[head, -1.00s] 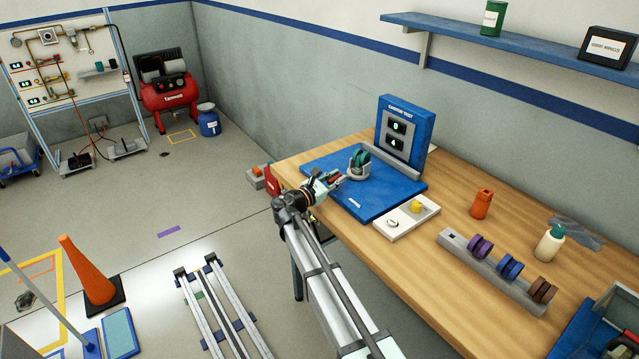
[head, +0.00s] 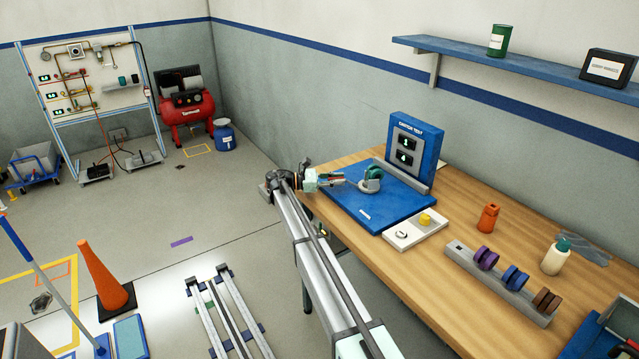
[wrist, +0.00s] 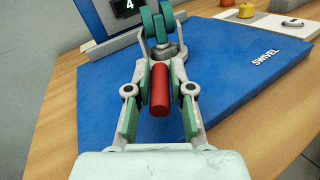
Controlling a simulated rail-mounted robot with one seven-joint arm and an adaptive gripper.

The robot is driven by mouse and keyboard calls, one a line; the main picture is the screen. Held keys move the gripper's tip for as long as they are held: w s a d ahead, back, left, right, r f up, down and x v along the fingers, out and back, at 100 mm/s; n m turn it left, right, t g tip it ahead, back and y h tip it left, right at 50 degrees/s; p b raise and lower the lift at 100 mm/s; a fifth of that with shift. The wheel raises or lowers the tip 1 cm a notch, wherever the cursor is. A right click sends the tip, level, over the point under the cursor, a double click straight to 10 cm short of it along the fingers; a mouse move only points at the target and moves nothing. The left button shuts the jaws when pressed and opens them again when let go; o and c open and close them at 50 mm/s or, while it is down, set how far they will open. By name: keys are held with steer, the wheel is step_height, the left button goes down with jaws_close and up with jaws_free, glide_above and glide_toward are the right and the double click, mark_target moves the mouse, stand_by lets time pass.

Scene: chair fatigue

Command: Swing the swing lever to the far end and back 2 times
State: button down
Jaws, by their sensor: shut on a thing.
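The swing lever (wrist: 160,92) has a red grip and points away from the green-wheeled caster (head: 372,178) on the blue swivel plate (head: 379,215). My gripper (head: 340,181) is at the left of the caster, over the plate. In the wrist view, its two fingers (wrist: 160,80) are on both sides of the red lever, shut on it. The caster also shows beyond the fingertips (wrist: 158,25). In the head view the lever is small and mostly covered by the fingers. The blue test panel (head: 427,140) stands upright behind the plate; its lower display reads 4.

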stand_by(0.4)
steer(key=c, duration=1)
jaws_free()
steer(key=shift+d, duration=0.1)
steer(key=a, duration=0.4)
steer(key=s+a, duration=0.1)
steer(key=a, duration=0.7)
steer(key=shift+s, duration=0.15)
